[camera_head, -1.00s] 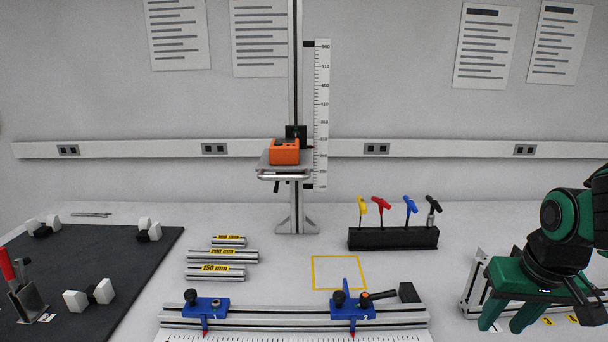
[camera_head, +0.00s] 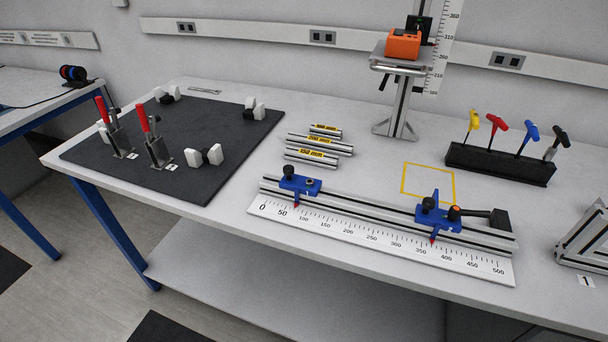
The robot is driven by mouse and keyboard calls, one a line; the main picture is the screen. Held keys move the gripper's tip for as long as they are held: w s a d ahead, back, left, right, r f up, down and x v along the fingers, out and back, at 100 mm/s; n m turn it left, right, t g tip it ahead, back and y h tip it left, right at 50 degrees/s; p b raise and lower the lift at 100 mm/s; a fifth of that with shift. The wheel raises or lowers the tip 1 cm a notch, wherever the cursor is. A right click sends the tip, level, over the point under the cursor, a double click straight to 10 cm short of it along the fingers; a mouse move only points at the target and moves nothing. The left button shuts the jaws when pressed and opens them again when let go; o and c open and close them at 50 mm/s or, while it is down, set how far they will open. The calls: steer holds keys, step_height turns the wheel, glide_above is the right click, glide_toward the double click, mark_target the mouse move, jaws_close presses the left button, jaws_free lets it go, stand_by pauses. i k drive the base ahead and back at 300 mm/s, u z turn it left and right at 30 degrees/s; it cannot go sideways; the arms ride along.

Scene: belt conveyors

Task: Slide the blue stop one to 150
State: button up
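Two blue stops sit on a slotted metal rail (camera_head: 375,212) with a white ruler (camera_head: 375,243) along its front. The left blue stop (camera_head: 301,185) has a black knob, and its red pointer is roughly between the 50 and 100 marks. The right blue stop (camera_head: 438,216) has a black knob and an orange-tipped black lever, and its red pointer is roughly between 350 and 400. I cannot read a number on either stop. My gripper is not in view now.
Labelled metal bars (camera_head: 319,144) lie behind the rail, with a yellow square outline (camera_head: 428,164) right of them. A black holder (camera_head: 499,164) with coloured-handled tools stands at right. A dark mat (camera_head: 171,150) with red-handled clamps is at left. The table edge is just in front of the ruler.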

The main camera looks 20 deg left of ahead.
mark_target(290, 181)
steer(key=u, duration=1.05)
steer(key=k, duration=0.35)
steer(key=u, duration=0.2)
steer(key=i, duration=0.5)
steer(key=z, duration=0.05)
